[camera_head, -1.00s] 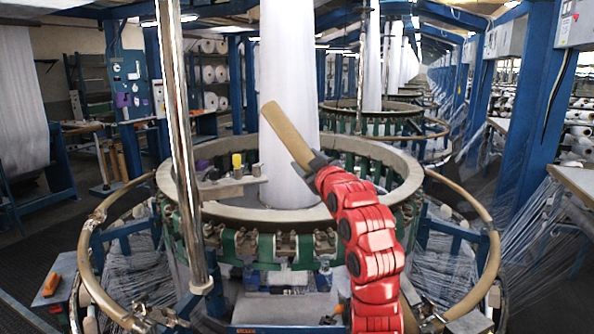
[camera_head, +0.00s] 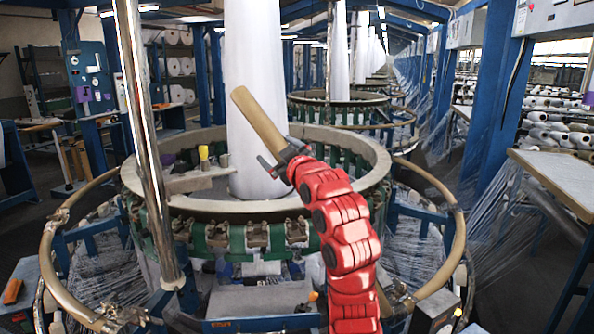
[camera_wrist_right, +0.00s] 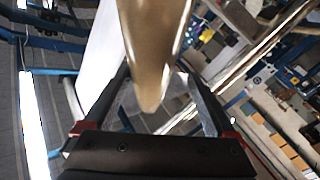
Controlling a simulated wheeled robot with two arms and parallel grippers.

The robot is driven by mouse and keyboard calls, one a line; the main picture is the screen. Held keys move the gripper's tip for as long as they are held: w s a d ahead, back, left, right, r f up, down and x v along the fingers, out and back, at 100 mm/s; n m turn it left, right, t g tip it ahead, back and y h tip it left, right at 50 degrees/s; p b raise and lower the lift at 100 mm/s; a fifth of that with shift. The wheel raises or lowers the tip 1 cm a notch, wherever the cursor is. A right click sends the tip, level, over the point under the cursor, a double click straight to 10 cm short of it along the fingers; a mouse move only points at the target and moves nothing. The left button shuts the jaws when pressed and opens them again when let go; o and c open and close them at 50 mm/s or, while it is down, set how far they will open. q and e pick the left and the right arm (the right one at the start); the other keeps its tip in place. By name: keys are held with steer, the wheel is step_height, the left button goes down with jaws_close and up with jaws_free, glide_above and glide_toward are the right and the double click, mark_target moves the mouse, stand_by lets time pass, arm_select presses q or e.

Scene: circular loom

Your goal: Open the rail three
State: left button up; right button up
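A tan rail section (camera_head: 258,120) stands up at a slant from the front right of the loom's ring, its free end pointing up and left. My right gripper (camera_head: 279,157) is at the rail's lower end. In the right wrist view the rail (camera_wrist_right: 153,45) runs between the two spread fingers (camera_wrist_right: 157,85), with gaps visible on both sides. Two more tan curved rails sit low around the loom, one on the left (camera_head: 48,262) and one on the right (camera_head: 456,240). My left gripper is out of view.
The loom's grey ring (camera_head: 350,200) circles a white fabric column (camera_head: 253,60). A shiny metal pole (camera_head: 135,110) stands at the front left. A blue post (camera_head: 497,110) and a table (camera_head: 560,178) are at the right. Threads spread beside the loom.

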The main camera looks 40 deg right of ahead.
steer(key=s+a+b, duration=0.2)
steer(key=s+b, duration=0.3)
steer(key=s, duration=1)
steer(key=shift+s+f, duration=0.15)
steer(key=shift+f, duration=0.25)
steer(key=shift+a, duration=0.1)
